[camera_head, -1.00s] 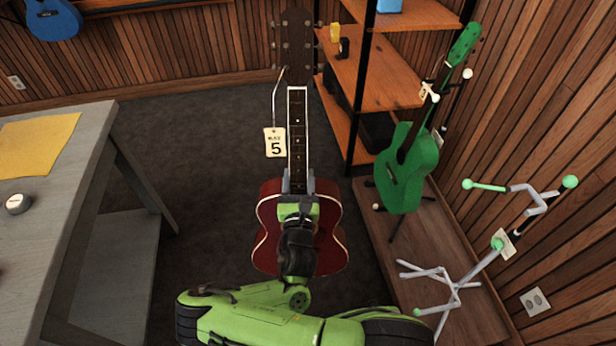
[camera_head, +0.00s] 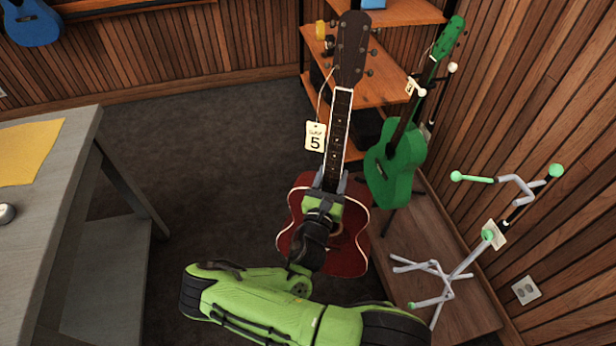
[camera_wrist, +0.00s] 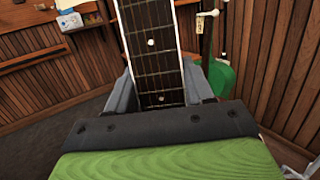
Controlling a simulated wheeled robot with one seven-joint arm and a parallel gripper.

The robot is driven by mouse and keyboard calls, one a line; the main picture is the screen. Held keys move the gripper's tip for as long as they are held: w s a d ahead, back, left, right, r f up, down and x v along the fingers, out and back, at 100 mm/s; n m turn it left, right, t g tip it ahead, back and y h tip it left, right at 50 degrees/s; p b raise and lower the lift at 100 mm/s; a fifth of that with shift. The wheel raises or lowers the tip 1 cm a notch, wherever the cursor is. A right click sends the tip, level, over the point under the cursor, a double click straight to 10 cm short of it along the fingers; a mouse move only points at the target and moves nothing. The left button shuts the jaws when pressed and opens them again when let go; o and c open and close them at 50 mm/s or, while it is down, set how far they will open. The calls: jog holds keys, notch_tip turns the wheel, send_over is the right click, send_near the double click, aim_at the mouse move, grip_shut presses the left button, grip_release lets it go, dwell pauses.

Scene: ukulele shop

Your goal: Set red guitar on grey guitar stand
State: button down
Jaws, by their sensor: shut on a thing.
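The red guitar (camera_head: 350,255) is held upright with a slight lean to the right, its dark headstock (camera_head: 352,45) at the top. My gripper (camera_head: 330,184) is shut on its neck just above the body. In the wrist view the neck (camera_wrist: 155,60) runs between my two grey fingers (camera_wrist: 160,95). A tag with a 5 (camera_head: 315,136) hangs from the headstock. The grey guitar stand (camera_head: 460,268), with green tips, stands empty on the wooden platform at the right, apart from the guitar. My forearm hides part of the red body.
A green guitar (camera_head: 395,165) stands on the platform (camera_head: 470,315) between the red guitar and the wall. Wooden shelves (camera_head: 385,88) rise behind. A grey table (camera_head: 75,180) is at the left, with open dark floor between.

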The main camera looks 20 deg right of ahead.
jog(key=s+d+f+m+g+h, duration=0.3)
jog(key=s+d+m+g, duration=0.3)
jog(key=s+d+g, duration=0.3)
jog(key=s+d+f+m+g+h, duration=0.35)
jog(key=s+d+m+g, duration=0.3)
jog(key=s+g, duration=0.3)
jog(key=f+b+x, duration=0.1)
jog(key=f+x, duration=0.1)
jog(key=x, duration=1.2)
jog(key=shift+s+d+r+n+b, duration=0.2)
jog(key=shift+d+r+n+b, duration=0.05)
jog(key=shift+d+n+b, duration=0.15)
jog(key=w+f+x, duration=0.1)
jog(key=x, duration=0.5)
jog(key=shift+s+d, duration=0.4)
jog(key=shift+s, duration=0.1)
jog(key=shift+f+b, duration=0.15)
jog(key=shift+b, duration=0.15)
jog(key=shift+d+f+b, duration=0.2)
jog(key=shift+f+b, duration=0.2)
jog(key=shift+f, duration=2.25)
